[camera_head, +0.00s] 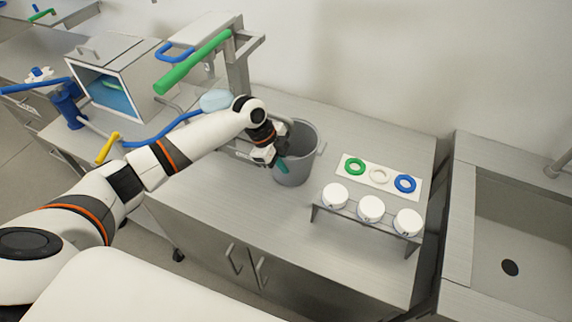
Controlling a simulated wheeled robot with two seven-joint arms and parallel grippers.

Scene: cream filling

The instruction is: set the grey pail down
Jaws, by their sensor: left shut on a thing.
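The grey pail (304,146) is upright at the middle of the steel counter, with its open mouth facing up. It looks to be on or just above the counter; I cannot tell which. My left gripper (281,165) is at the pail's left side, shut on it, with a teal fingertip showing against its wall. My left arm hides part of the pail's left rim. My right gripper is not in view.
A white tray (347,169) with green, white and blue rings lies right of the pail. A metal rack (345,214) with three white round pieces stands in front of it. A machine with a green handle (194,62) stands behind left. A sink (522,233) is at the far right.

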